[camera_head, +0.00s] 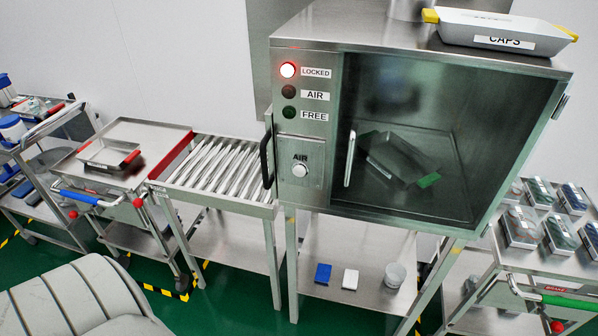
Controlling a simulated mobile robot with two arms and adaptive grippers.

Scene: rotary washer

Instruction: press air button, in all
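The air button (300,170) is a round, pale knob under the word AIR on the front panel of the steel cabinet (440,45). Above it are three lamps. The LOCKED lamp (288,70) glows red, while the AIR lamp (289,92) and the FREE lamp (289,113) are dark. The glass door (470,110) looks shut. Behind it lies a tilted tray (395,158) with a green end. Neither of my grippers is in view, and nothing covers the button.
A roller conveyor (215,165) stands left of the cabinet, with a trolley (150,135) carrying a tray beyond it. A CAPS tray (500,30) sits on the cabinet. A black handle (267,155) sticks out left of the panel. A cart with several boxes (520,228) stands right.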

